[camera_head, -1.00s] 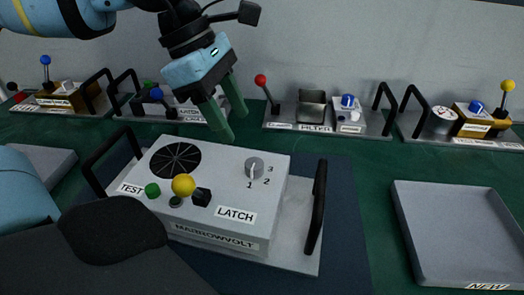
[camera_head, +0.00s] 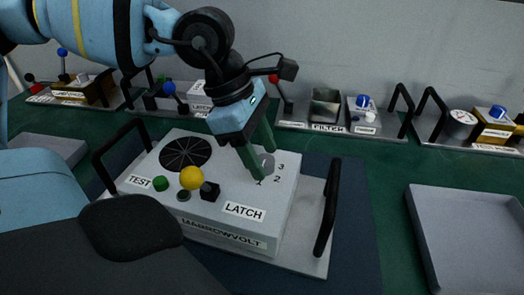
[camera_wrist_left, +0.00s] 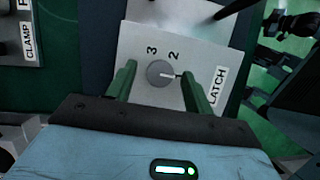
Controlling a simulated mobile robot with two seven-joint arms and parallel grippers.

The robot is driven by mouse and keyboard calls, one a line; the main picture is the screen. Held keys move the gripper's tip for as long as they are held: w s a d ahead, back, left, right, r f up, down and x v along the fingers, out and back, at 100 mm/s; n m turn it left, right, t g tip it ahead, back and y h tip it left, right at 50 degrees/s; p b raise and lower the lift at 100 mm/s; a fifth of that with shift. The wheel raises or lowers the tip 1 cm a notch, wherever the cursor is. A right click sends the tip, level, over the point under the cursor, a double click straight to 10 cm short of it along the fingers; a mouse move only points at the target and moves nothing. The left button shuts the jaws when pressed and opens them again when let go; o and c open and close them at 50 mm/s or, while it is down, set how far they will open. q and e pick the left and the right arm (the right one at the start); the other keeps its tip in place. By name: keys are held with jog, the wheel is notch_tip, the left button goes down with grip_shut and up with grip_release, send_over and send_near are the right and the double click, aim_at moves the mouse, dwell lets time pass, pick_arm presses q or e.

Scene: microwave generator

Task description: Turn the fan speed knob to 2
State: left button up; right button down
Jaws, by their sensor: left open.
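The fan speed knob (camera_head: 268,160) is a small grey dial on top of the light grey Marrowvolt box (camera_head: 215,205). In the head view a finger partly covers it. In the left wrist view the knob (camera_wrist_left: 158,73) shows clearly, with labels 3 and 2 above it. Its white pointer line points right, away from the 2; the 1 is hidden there behind a finger. My left gripper (camera_head: 263,166) is open, its green fingers above the box around the knob. In the left wrist view the fingers (camera_wrist_left: 159,75) stand on both sides of the knob, with gaps between.
A black handle (camera_head: 328,210) rises at the box's right. An empty grey tray (camera_head: 470,235) lies further right.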

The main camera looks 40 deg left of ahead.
pick_arm(q)
jog(key=shift+d+f, duration=0.1)
jog(key=shift+f, duration=0.1)
jog(key=c, duration=1)
jog(key=shift+b, duration=0.4)
jog(key=shift+f+n+t+b, duration=0.15)
jog(key=shift+n+t+b, duration=0.15)
jog(key=shift+n+b, duration=0.45)
jog(key=n+t+y+b, duration=0.1)
jog(key=n+b, duration=0.3)
jog(key=b, duration=0.1)
jog(key=n+y+b, duration=0.1)
jog(key=n+b, duration=0.3)
jog(key=b, duration=0.2)
jog(key=shift+s+d+t+y, duration=0.1)
jog(key=shift+d+t+y, duration=0.1)
jog(key=shift+t+y, duration=0.2)
jog(key=shift+n+y+b, duration=0.3)
jog(key=shift+n+b, duration=0.4)
jog(key=shift+n, duration=0.45)
pick_arm(e)
notch_tip(320, 180, down, 13)
jog(key=d, duration=0.1)
jog(key=shift+s+d+f+g, duration=0.2)
jog(key=shift+d+g, duration=0.15)
jog(key=shift+g, duration=0.05)
